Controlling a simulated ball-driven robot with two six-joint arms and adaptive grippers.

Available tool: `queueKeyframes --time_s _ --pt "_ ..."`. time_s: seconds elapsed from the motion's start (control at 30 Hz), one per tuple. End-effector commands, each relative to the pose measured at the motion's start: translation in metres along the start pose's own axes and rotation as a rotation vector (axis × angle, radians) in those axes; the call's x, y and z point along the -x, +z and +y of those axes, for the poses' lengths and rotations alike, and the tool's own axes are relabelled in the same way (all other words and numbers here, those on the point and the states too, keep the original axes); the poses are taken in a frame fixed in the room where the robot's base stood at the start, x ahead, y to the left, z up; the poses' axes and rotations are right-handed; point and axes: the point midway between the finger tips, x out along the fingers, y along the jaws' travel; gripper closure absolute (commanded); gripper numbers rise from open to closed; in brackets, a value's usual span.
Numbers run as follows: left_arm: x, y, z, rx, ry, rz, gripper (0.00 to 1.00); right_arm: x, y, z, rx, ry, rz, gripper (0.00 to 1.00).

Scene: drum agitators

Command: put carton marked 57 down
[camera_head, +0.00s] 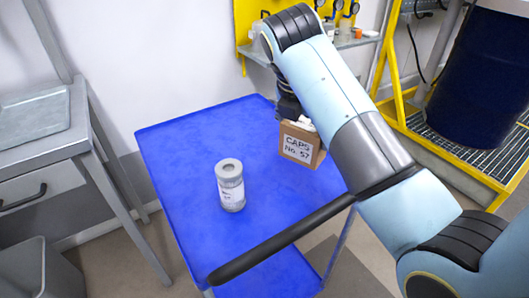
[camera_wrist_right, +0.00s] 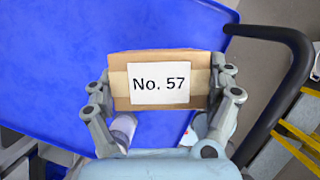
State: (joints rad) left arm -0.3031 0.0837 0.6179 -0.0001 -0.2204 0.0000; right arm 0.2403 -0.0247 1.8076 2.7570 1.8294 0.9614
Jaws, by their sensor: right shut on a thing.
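The carton (camera_head: 300,147), a small brown box with a white label reading "CAPS No. 57", is at the right part of the blue cart top (camera_head: 185,160). My right gripper (camera_head: 297,122) is shut on it from above. In the right wrist view the carton (camera_wrist_right: 160,62) sits between the two fingers of the gripper (camera_wrist_right: 165,92), its "No. 57" label facing the camera. The carton looks upright. I cannot tell whether its underside touches the cart top. My left gripper is out of view.
A grey canister (camera_head: 230,186) with a white label stands on the cart, left of the carton. The cart's black handle (camera_head: 280,240) runs along the near side. A grey table (camera_head: 40,140) is at left, a dark blue drum (camera_head: 480,75) at right. The cart's left half is mostly clear.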

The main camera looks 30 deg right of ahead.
Motion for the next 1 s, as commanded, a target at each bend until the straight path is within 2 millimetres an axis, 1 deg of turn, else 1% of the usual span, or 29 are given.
queueKeyframes --time_s 0.03,0.1,0.2,0.27,0.5,0.6,0.87,0.9,1.0 --pt "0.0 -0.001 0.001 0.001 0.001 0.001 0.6 -0.011 -0.005 -0.001 0.002 -0.005 0.002 0.52" --pt "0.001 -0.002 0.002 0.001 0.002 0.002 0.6 -0.023 -0.01 -0.001 0.002 -0.005 0.002 0.52" --pt "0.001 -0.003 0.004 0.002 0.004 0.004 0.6 -0.036 -0.015 0.0 0.002 -0.003 0.001 0.52" --pt "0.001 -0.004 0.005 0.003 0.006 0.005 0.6 -0.041 -0.017 0.0 0.001 -0.002 0.001 0.52" --pt "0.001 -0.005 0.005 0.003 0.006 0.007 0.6 -0.071 -0.029 0.0 0.002 -0.003 0.002 0.52" --pt "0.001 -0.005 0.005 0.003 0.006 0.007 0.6 -0.075 -0.031 0.0 0.001 0.0 0.001 0.52" --pt "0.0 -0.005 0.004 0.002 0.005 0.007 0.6 -0.077 -0.031 0.0 0.001 0.0 0.001 0.52" --pt "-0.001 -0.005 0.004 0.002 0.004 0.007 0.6 -0.077 -0.032 0.0 0.002 -0.001 0.001 0.12" --pt "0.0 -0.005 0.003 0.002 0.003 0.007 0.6 -0.077 -0.032 0.0 0.002 -0.001 0.001 0.0"
